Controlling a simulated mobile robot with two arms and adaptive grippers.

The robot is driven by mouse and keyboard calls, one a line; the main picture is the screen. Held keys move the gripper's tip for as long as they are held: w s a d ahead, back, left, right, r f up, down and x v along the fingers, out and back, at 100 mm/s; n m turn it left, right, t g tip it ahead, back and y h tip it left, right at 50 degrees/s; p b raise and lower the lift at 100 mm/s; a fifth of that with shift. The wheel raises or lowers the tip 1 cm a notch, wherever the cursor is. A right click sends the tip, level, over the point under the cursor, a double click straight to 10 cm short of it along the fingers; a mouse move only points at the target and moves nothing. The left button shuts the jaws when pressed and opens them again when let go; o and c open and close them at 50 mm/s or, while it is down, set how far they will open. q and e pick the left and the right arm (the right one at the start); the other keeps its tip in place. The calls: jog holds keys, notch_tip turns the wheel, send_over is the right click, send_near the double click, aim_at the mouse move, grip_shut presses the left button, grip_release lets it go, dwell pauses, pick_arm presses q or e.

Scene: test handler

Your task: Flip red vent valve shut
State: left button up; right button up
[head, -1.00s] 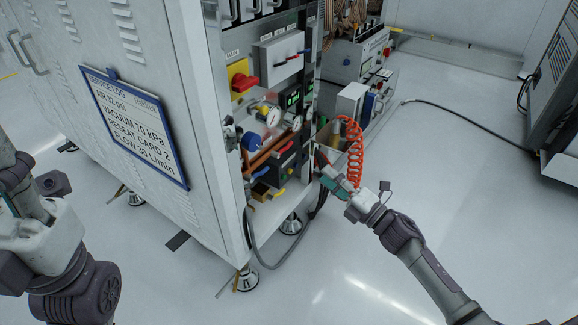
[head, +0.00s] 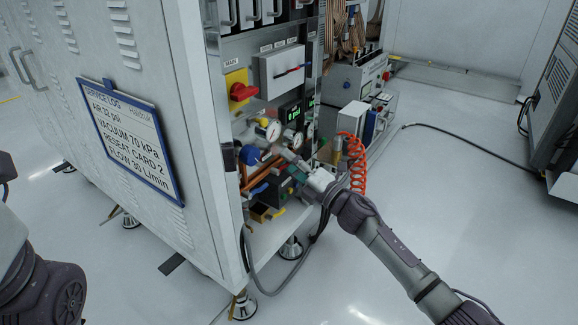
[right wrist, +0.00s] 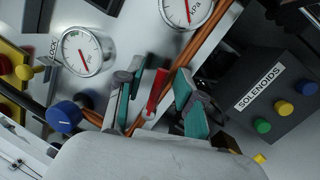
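The red vent valve's lever (right wrist: 157,92) stands between the two teal-padded fingers of my right gripper (right wrist: 163,98) in the right wrist view. The fingers are apart, with gaps beside the lever, so the gripper is open around it. Copper pipes run behind the lever. In the head view my right gripper (head: 288,155) reaches into the cabinet's lower panel, and I cannot make out the lever clearly there. Part of my left arm shows at the left edge; its gripper is not in view.
Close around the lever are pressure gauges (right wrist: 83,52), a blue knob (right wrist: 64,116) and a black solenoids box (right wrist: 268,98) with coloured buttons. The white cabinet door (head: 145,130) stands at left.

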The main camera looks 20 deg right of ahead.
jog(key=shift+w, duration=0.1)
grip_shut()
